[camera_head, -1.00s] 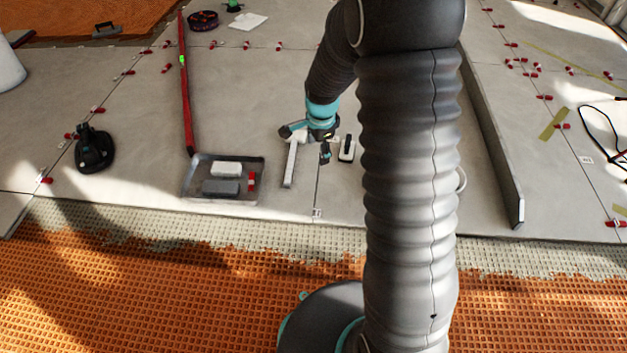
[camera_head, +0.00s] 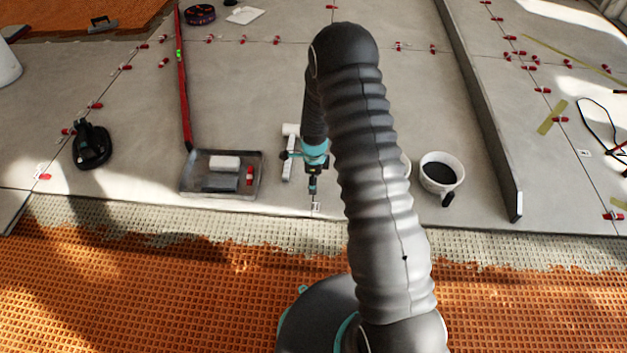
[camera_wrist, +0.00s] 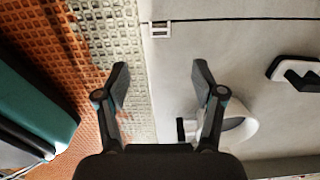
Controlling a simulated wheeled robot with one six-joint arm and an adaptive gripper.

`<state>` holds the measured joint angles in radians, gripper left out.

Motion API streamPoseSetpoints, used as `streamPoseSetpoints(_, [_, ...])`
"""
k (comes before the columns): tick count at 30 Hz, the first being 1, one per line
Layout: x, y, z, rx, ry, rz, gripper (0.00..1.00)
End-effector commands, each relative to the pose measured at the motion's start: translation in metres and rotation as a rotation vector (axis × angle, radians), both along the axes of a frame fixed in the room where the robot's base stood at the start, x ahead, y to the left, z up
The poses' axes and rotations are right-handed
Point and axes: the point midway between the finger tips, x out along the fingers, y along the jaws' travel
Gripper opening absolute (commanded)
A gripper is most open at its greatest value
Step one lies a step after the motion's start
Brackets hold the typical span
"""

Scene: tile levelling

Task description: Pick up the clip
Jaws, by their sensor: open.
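A small white clip (camera_head: 316,207) stands at the front edge of the grey tiles, on the joint line between two of them. In the wrist view the clip (camera_wrist: 160,30) shows as a white frame with an opening, beyond my fingertips and near the top of the picture. My gripper (camera_head: 312,190) points down just behind the clip in the head view. In the wrist view my gripper (camera_wrist: 160,78) has its two fingers spread wide, with nothing between them. The clip appears apart from both fingers.
A metal tray (camera_head: 220,195) with blocks and a red piece lies left of my gripper. A white bar (camera_head: 289,160) lies beside it. A white bucket (camera_head: 440,172) with dark contents stands to the right. Orange matting (camera_head: 150,290) covers the floor in front.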

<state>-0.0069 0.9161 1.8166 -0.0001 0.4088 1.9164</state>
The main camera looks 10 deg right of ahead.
Motion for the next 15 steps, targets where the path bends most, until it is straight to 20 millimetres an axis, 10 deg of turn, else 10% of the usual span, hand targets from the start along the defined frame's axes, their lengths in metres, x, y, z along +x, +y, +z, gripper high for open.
streamPoseSetpoints(15, [-0.001,0.000,-0.062,0.000,0.002,0.001,0.69])
